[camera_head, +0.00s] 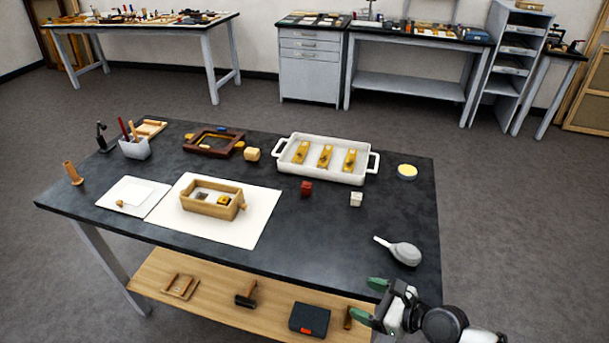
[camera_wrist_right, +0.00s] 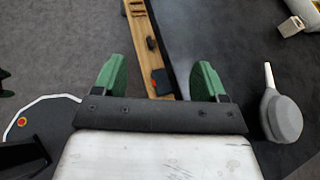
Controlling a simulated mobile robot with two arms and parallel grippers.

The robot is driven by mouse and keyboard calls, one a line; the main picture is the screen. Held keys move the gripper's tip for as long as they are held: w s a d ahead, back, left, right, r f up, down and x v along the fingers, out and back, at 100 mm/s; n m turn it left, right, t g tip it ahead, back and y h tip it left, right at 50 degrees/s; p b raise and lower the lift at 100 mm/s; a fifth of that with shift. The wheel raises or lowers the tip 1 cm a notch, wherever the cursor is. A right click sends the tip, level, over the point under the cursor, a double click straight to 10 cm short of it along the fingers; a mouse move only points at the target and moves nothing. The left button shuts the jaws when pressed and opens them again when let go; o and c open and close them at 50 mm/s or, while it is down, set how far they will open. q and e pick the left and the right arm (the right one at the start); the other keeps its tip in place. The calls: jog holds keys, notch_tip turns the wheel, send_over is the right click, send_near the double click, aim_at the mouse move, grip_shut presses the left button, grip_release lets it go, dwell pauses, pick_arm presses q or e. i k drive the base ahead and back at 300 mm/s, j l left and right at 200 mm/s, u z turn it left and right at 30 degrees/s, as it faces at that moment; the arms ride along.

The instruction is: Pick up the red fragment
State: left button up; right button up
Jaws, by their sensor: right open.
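The red fragment (camera_head: 306,188), a small dark red block, sits on the dark tabletop (camera_head: 330,235), just in front of the white tray. My right gripper (camera_head: 369,300) is at the front right edge of the table, well apart from the red fragment. Its green fingers are spread with nothing between them, as the right wrist view also shows (camera_wrist_right: 160,72). The red fragment does not show in the right wrist view.
A grey paddle-like tool (camera_head: 404,253) lies near my right gripper, with a whitish block (camera_head: 356,199) further back. A white tray (camera_head: 284,164) holds golden pieces. A wooden frame box (camera_head: 211,208) stands on white sheet. The tabletop between the red fragment and the front edge is clear.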

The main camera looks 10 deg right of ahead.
aim_at(306, 188)
jog(key=i, duration=1.15)
